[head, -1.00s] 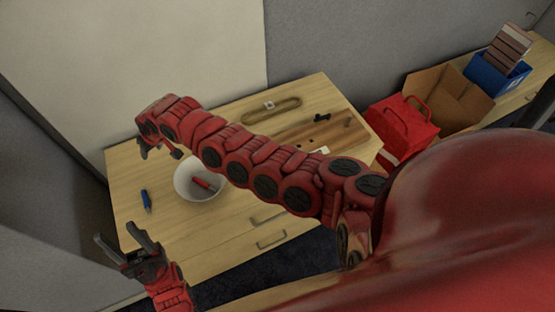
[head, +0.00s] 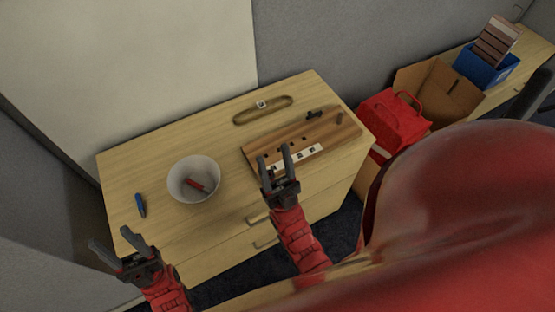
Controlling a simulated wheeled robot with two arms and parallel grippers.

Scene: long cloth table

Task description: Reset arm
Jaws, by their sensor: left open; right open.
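My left gripper (head: 122,246) is open and empty at the lower left, in front of the table's near left corner. My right gripper (head: 277,162) is open and nothing shows between its fingers. In the picture its fingertips overlap the near edge of a wooden board (head: 290,133) on the table (head: 140,172). I cannot tell whether they touch it. A white bowl (head: 178,174) stands left of the board with a red object (head: 196,185) in it. A blue object (head: 140,204) lies on the table left of the bowl.
A long shallow tray (head: 242,118) lies behind the board, and a small black object (head: 314,114) is on the board. On the right are a red bag (head: 393,122), an open cardboard box (head: 448,92) and a blue bin (head: 487,68). The table between bowl and board is clear.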

